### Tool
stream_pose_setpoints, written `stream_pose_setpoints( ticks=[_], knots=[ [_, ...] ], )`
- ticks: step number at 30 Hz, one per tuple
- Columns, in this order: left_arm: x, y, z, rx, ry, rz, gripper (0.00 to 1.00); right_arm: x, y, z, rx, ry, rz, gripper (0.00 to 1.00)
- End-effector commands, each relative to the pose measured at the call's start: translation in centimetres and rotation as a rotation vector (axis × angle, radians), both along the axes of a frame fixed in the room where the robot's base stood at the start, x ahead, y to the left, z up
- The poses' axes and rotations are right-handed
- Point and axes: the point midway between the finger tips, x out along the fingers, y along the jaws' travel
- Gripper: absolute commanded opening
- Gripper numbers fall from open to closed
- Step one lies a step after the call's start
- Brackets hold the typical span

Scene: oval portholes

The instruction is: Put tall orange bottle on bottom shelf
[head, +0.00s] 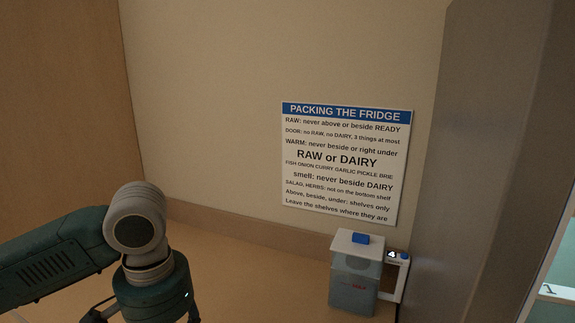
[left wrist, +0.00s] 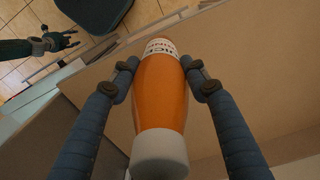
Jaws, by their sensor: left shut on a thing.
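In the left wrist view my left gripper (left wrist: 160,78) is shut on the tall orange bottle (left wrist: 160,95), with one finger on each side. The bottle has a pale grey cap at the near end and a white label with dark letters at the far end. In the head view my left arm enters at the lower left, and its gripper is mostly cut off by the bottom edge; the bottle does not show there. My right gripper (left wrist: 74,40) shows small at the upper left of the left wrist view, its fingers apart and empty. The bottom shelf cannot be made out.
A tall grey panel (head: 465,150) stands at the right, with a pale lit interior edge (head: 555,293) beyond it. A small grey bin-like container (head: 354,285) with a white top and blue knob stands beside it. A rules sign (head: 345,163) hangs on the wall.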

Motion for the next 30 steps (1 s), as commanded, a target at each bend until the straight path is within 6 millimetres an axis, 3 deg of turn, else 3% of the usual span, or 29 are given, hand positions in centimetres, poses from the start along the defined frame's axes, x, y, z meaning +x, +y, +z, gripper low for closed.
stream_pose_setpoints(
  ticks=[9,28,30],
  knots=[
    [-1.3,0.6,-1.3,-0.001,0.001,0.249,0.0,0.0,0.0,-0.5,0.0,0.0,0.0,0.47],
    [-1.4,0.7,-1.3,0.0,0.0,0.273,0.0,0.0,0.0,-0.5,0.0,0.0,0.0,0.47],
    [-1.4,0.8,-1.3,0.001,-0.001,0.274,0.0,0.0,0.0,-0.5,0.0,0.0,0.0,0.37]
  ],
)
